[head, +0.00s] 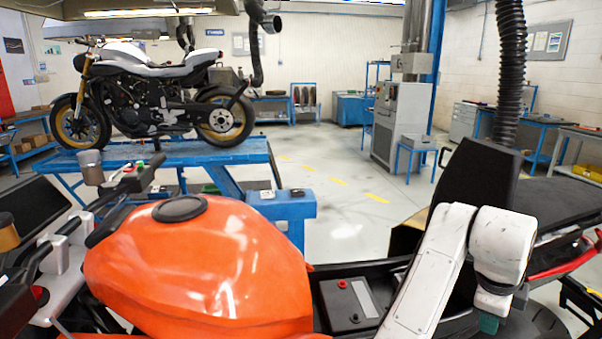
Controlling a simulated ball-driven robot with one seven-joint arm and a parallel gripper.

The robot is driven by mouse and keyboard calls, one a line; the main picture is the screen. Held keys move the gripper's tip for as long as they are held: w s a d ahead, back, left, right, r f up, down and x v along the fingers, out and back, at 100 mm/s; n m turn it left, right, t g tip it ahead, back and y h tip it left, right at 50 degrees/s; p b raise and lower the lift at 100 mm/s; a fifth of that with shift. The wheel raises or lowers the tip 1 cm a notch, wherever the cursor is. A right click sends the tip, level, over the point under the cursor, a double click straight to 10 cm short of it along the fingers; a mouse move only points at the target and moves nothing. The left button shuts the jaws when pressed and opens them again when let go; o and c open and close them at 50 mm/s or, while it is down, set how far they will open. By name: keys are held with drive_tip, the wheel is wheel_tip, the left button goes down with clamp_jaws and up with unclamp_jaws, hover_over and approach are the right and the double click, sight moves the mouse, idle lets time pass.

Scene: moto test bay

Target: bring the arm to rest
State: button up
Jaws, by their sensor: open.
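My white arm (430,265) rises from the bottom edge at right centre and bends over at the top. Its second white segment (502,245) points down beside the first. My gripper does not show clearly; the lower end of the arm is lost among dark parts at the bottom right. The arm stands in front of the near orange motorcycle's open seat area, and I cannot tell whether it touches anything there.
An orange tank (205,265) fills the near left. A black battery (349,303) lies in the open frame. A raised black panel (468,175) stands behind my arm, near a hanging black hose (511,60). Another motorcycle (150,95) stands on a blue lift (215,153). Grey floor (345,220) is clear beyond.

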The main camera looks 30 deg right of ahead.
drive_tip(key=w+a+f+n+t+h, duration=0.1)
drive_tip(key=a+f+n, duration=0.4)
drive_tip(key=n, duration=0.5)
drive_tip(key=w+a+f+n+t, duration=0.1)
drive_tip(key=a+f+n, duration=0.2)
drive_tip(key=f+n, duration=0.55)
drive_tip(key=s+a+f+n+y, duration=0.2)
drive_tip(key=s+a+f+n, duration=0.3)
drive_tip(key=a+n, duration=0.2)
drive_tip(key=s+a+f+n+y, duration=0.3)
drive_tip(key=s+a+f+n, duration=0.2)
drive_tip(key=a, duration=0.6)
drive_tip(key=shift+s+a+f+n+g, duration=0.2)
drive_tip(key=shift+a+f+n+g, duration=0.25)
drive_tip(key=shift+n, duration=0.6)
drive_tip(key=shift+d, duration=0.1)
drive_tip(key=shift+c, duration=0.4)
